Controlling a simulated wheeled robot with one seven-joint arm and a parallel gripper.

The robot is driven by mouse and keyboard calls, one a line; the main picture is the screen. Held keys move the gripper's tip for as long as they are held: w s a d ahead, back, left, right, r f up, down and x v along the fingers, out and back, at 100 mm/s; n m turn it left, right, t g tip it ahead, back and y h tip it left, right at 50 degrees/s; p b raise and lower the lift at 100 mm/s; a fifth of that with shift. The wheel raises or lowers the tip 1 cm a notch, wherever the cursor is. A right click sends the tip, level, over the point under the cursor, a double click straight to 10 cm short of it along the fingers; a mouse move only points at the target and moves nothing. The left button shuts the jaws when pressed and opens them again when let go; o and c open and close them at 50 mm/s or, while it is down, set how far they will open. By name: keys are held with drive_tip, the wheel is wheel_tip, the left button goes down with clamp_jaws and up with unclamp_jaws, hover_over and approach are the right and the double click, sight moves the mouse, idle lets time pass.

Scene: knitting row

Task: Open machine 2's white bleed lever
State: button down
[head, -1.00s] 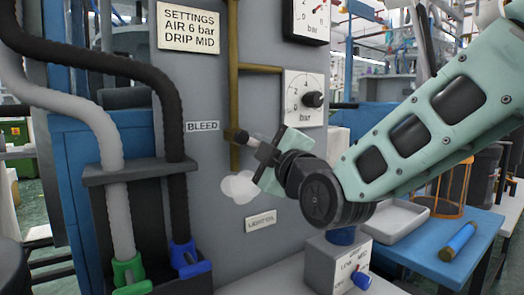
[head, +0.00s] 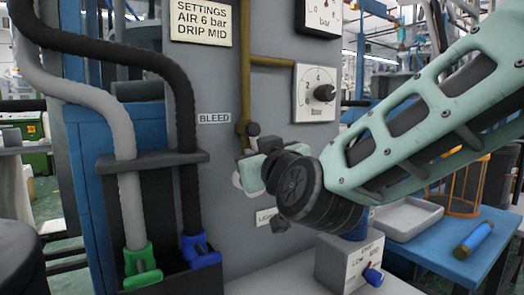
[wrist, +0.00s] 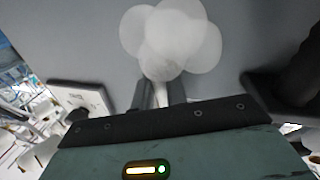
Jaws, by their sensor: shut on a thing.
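The bleed valve (head: 252,129) sits at the lower end of a brass pipe on the grey machine panel, just right of the BLEED label (head: 214,118) in the head view. My gripper (head: 256,158) is just below the valve, and its own body hides most of the lever. In the wrist view my gripper's two dark fingers (wrist: 161,94) stand close together, with a narrow pale strip of the white bleed lever between them. A white cloud-like puff (wrist: 170,38) spreads just beyond the fingertips.
A gauge with a black knob (head: 315,93) is to the right on the panel. A black hose (head: 184,110) and a grey hose (head: 122,130) run down at the left. A switch box (head: 345,262) stands below my arm. A blue table (head: 440,245) with a tray is at right.

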drive_tip(key=shift+s+a+f+m, duration=0.1)
drive_tip(key=shift+s+a+m, duration=0.1)
drive_tip(key=shift+m, duration=0.35)
drive_tip(key=shift+s+a+m, duration=0.1)
drive_tip(key=shift+a+m, duration=0.05)
drive_tip(key=shift+m, duration=0.4)
drive_tip(key=shift+a, duration=0.1)
drive_tip(key=c, duration=1.5)
unclamp_jaws()
drive_tip(key=p+v, duration=0.1)
drive_tip(key=v, duration=0.4)
drive_tip(key=p+v, duration=0.1)
drive_tip(key=v, duration=0.5)
drive_tip(key=p+v, duration=0.1)
drive_tip(key=v, duration=0.5)
drive_tip(key=shift+s+r, duration=0.2)
drive_tip(key=shift+r, duration=0.15)
